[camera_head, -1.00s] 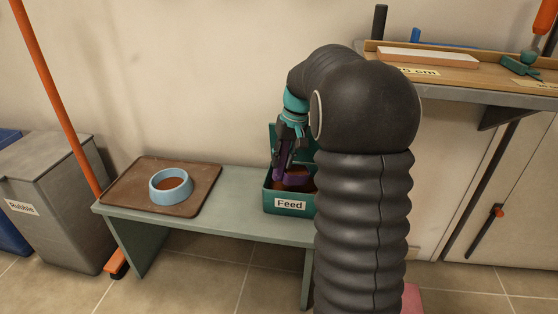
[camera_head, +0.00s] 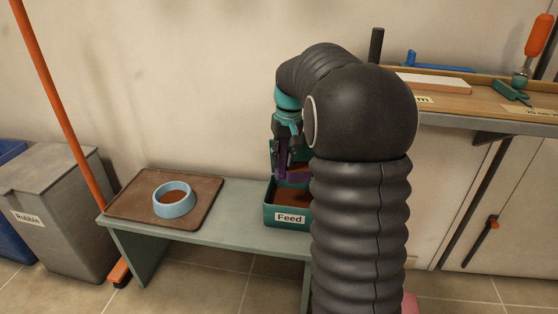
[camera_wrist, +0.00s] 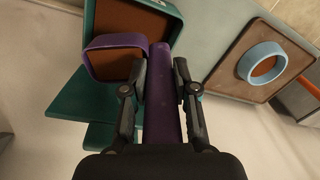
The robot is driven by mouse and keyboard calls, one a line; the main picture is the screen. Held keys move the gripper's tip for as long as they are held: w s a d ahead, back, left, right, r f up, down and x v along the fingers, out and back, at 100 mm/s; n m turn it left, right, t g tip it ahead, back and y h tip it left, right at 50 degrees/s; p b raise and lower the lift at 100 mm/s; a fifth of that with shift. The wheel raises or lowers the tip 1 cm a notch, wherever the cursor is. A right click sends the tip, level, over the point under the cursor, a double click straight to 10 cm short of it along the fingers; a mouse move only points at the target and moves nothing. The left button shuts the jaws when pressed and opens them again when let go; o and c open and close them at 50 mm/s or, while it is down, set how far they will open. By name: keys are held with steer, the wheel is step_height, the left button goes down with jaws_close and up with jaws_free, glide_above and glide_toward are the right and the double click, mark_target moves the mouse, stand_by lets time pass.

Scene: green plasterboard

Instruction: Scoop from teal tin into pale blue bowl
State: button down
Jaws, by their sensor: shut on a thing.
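The teal tin labelled Feed (camera_head: 290,215) stands on the bench with brown feed inside. Its rim also shows in the wrist view (camera_wrist: 178,10). My gripper (camera_head: 284,160) is shut on the handle of a purple scoop (camera_head: 295,178). In the wrist view my gripper (camera_wrist: 161,72) has one finger on each side of the handle, and the scoop (camera_wrist: 92,48) holds brown feed. The scoop is just above the tin's opening. The pale blue bowl (camera_head: 174,208) sits on a brown tray to the left, with brown stuff inside; it also shows in the wrist view (camera_wrist: 280,62).
The brown tray (camera_head: 130,205) lies on the left of the grey-green bench (camera_head: 235,212), with clear bench between tray and tin. A grey Rubble bin (camera_head: 60,235) and an orange pole (camera_head: 62,110) stand at left. A shelf (camera_head: 470,118) with tools is at right.

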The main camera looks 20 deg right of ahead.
steer(key=shift+r+h, duration=0.4)
steer(key=shift+r, duration=1.1)
steer(key=c, duration=1.6)
jaws_free()
jaws_close()
